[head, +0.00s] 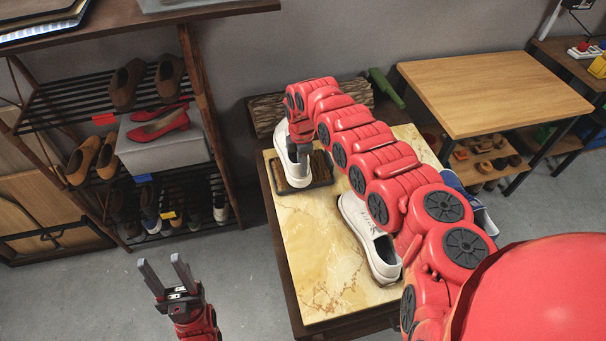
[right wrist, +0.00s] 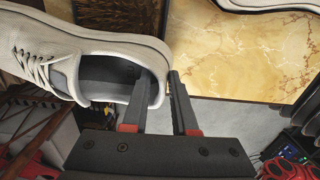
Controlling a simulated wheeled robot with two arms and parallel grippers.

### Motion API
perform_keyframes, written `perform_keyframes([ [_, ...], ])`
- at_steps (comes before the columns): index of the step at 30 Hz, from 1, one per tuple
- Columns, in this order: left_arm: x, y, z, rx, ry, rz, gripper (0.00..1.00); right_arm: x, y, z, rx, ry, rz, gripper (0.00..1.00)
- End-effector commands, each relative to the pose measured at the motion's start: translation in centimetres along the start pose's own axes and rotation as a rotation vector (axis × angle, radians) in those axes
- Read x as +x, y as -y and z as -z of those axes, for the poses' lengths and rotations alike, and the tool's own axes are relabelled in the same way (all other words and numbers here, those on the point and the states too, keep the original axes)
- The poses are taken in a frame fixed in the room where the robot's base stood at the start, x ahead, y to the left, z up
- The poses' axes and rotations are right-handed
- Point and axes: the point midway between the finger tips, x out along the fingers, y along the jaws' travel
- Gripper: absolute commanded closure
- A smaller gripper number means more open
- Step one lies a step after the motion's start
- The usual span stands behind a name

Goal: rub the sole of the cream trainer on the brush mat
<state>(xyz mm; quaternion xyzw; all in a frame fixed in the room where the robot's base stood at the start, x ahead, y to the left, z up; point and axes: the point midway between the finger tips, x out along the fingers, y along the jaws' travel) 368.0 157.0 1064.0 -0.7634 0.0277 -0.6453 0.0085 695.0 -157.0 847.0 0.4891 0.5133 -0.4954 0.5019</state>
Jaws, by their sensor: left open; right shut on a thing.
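The cream trainer (head: 283,157) is over the brush mat (head: 321,172) at the far left of the marbled table; I cannot tell whether its sole touches the bristles. My right gripper (head: 300,152) is shut on the trainer's heel, one finger inside the shoe and one outside. The trainer (right wrist: 60,45) and right gripper (right wrist: 158,85) also show in the right wrist view, with part of the mat (right wrist: 120,14) beyond the shoe. My left gripper (head: 163,272) is open and empty, over the floor left of the table.
A second pale trainer (head: 371,239) lies on the table (head: 318,274), partly under my right arm. A blue shoe (head: 468,196) is at the right edge. A shoe rack (head: 118,120) stands left, a wooden table (head: 493,92) right. The table's front left is clear.

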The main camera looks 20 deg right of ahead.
Motion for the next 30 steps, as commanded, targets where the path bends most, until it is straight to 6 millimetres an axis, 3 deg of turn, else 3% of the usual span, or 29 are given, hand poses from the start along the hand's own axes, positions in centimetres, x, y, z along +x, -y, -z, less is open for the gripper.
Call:
perform_keyframes([
  [11, 0.1, 0.0, 0.0, 0.000, 0.000, 0.000, 0.50, -0.3, -0.1, -0.1, 0.001, 0.000, 0.000, 1.00],
  [30, 4.4, 0.2, 0.8, 0.000, 0.000, 0.000, 0.50, -7.1, 0.0, 0.0, 0.002, 0.000, -0.002, 1.00],
])
